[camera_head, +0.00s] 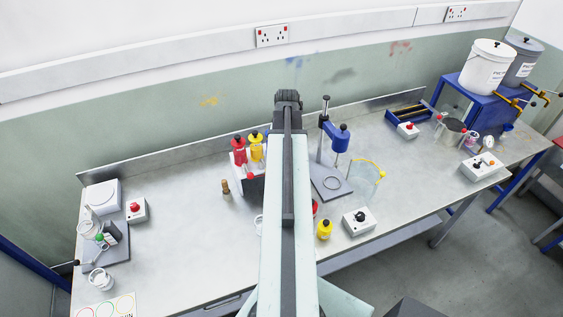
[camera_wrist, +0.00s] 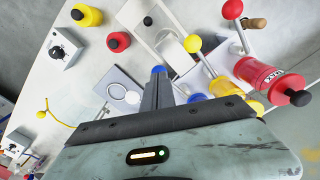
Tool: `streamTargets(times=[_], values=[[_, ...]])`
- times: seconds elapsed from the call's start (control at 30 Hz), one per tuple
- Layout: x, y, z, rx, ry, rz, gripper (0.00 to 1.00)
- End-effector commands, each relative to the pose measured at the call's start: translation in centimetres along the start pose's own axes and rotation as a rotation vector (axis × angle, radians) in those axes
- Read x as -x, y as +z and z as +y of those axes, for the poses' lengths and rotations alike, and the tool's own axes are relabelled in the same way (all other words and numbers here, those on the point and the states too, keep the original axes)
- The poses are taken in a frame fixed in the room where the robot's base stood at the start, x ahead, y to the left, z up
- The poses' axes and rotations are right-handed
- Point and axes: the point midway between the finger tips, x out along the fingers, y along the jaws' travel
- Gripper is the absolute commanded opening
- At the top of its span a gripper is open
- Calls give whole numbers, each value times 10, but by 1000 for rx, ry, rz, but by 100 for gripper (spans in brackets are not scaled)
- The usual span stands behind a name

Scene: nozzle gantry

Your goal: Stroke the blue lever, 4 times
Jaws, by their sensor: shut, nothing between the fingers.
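The blue lever's round knob (camera_wrist: 159,70) shows in the wrist view right at the tips of my gripper (camera_wrist: 159,82). I cannot tell whether they touch. My gripper's fingers are shut with nothing between them. In the head view the gantry carries a red cylinder (camera_head: 239,149) and a yellow cylinder (camera_head: 256,149); my arm hides the blue lever there.
A stand with a blue head (camera_head: 340,138) is right of my arm. A yellow bottle (camera_head: 324,229) and a switch box (camera_head: 360,221) stand near the bench's front edge. A small brown-topped bottle (camera_head: 226,189) is left of the gantry. The bench's left middle is mostly clear.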

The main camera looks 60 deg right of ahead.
Motion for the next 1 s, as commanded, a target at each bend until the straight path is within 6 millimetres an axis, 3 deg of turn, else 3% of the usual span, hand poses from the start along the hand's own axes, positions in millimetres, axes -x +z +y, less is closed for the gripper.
streamTargets(times=[1.0], values=[[-50, 0, 0, -1, 0, 1, 0]])
